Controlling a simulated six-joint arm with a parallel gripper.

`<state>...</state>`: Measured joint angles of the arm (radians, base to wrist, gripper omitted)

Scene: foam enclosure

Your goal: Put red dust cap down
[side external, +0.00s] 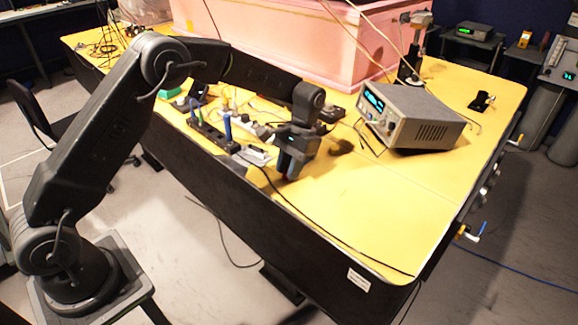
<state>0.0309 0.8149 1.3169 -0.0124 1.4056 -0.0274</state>
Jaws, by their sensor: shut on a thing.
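My gripper (290,175) points down over the front part of the yellow table (390,215), close to its near edge. Its jaws are shut on the red dust cap, of which only a small dark red patch (287,179) shows at the fingertips. The rest of the cap is hidden by the fingers. I cannot tell whether the cap touches the table.
A grey bench instrument (412,115) with a lit display stands to the right. A tool rack (208,132) and small parts lie left of my gripper. A black cable (300,215) runs along the front edge. The right front tabletop is clear. A pink foam block (270,50) stands behind.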

